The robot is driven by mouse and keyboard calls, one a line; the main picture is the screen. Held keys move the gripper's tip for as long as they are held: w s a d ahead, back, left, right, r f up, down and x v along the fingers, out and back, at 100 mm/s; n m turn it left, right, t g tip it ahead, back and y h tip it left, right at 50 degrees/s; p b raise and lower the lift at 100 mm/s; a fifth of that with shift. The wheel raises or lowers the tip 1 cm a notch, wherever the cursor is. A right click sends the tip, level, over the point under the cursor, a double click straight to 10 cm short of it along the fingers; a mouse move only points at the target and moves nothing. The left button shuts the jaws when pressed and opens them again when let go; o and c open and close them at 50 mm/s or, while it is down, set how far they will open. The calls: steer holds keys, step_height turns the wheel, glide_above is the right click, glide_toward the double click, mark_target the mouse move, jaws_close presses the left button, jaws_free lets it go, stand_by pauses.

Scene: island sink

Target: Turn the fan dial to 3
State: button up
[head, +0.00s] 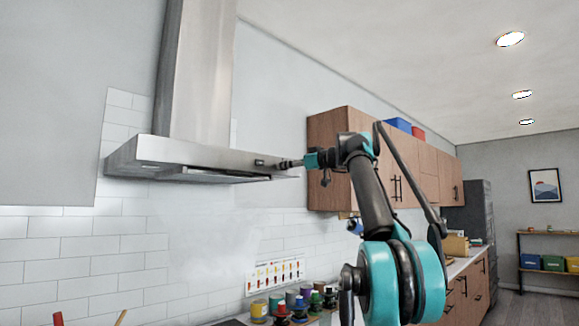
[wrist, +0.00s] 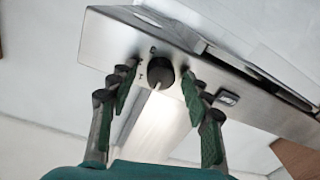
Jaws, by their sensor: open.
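The fan dial (wrist: 160,73) is a round dark knob with a light pointer line on the steel front strip of the range hood (wrist: 105,40). Small marks sit around it, too small to read. In the wrist view my gripper (wrist: 158,78) is open, one green-padded finger on each side of the dial, with gaps showing between pads and knob. In the head view the hood (head: 200,152) hangs on the wall, and my gripper (head: 290,163) reaches its front strip near the right end. The dial is hidden there by my gripper.
A small dark switch or display (wrist: 227,98) sits beside the dial on the hood. Wooden wall cabinets (head: 330,150) are right of the hood, behind my arm. The space under the hood is clear.

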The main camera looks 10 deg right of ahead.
jaws_close()
steer(key=shift+m, duration=0.3)
steer(key=shift+f+m+t+h, duration=0.15)
steer(key=shift+m+t+h, duration=0.1)
steer(key=shift+m, duration=6.5)
steer(key=shift+f+m+t+h, duration=0.15)
steer(key=shift+m+t, duration=0.1)
steer(key=shift+m, duration=6.5)
jaws_free()
steer(key=shift+d, duration=0.1)
